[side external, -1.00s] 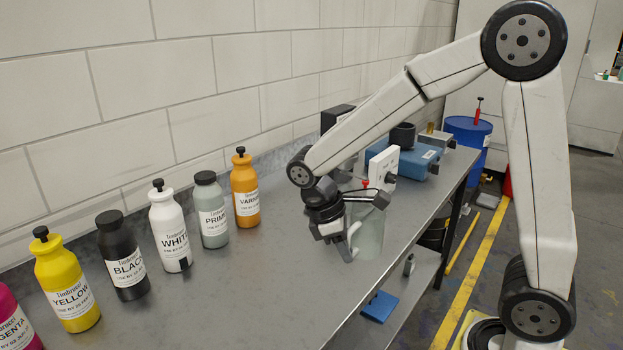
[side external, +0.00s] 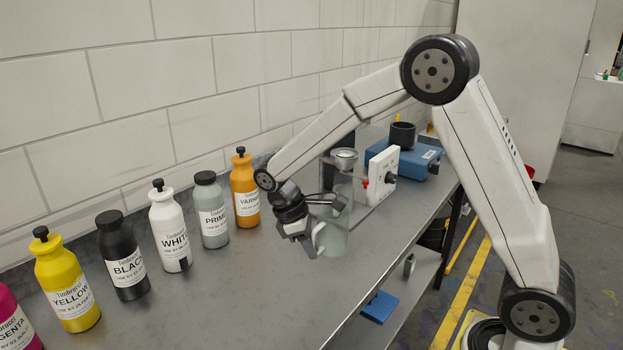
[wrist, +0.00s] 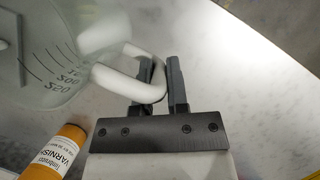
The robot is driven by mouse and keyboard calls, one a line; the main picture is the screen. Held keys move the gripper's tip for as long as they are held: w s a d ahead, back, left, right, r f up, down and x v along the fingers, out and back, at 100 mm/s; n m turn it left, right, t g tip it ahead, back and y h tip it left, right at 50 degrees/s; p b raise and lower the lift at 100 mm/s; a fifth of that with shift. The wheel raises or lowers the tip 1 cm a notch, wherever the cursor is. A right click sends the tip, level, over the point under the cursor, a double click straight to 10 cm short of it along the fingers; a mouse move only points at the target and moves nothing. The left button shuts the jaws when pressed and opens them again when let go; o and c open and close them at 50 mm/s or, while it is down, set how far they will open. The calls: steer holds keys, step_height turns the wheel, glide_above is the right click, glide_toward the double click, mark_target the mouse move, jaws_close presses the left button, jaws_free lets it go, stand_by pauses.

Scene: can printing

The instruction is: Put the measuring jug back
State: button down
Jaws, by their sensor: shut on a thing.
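The measuring jug (side external: 335,238) is clear with a pale handle. In the side external view it is upright over the metal bench, right of the orange varnish bottle; I cannot tell whether its base touches the bench. In the wrist view the jug (wrist: 45,60) shows at the left with black volume marks. My gripper (side external: 308,238) is at the jug's left side. In the wrist view my gripper (wrist: 160,75) has its two dark fingers shut on the white handle (wrist: 125,78). Part of the jug's rim is hidden by my wrist.
A row of bottles, including varnish (side external: 245,195), primer (side external: 211,215) and white (side external: 170,230), stands along the wall side. A clear stand (side external: 345,175), white panel (side external: 383,173) and blue box (side external: 415,160) are behind the jug. The front bench (side external: 265,290) is clear.

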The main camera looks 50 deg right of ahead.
steer(key=shift+w+d+f, duration=0.1)
steer(key=shift+w+f, duration=2.5)
steer(key=shift+f, duration=0.2)
steer(key=shift+w+f, duration=0.15)
steer(key=shift+f, duration=0.1)
steer(key=shift+w+f, duration=0.1)
steer(key=shift+f, duration=1.5)
steer(key=shift+f, duration=0.1)
steer(key=c, duration=0.6)
jaws_free()
steer(key=shift+c, duration=0.2)
steer(key=v, duration=1.2)
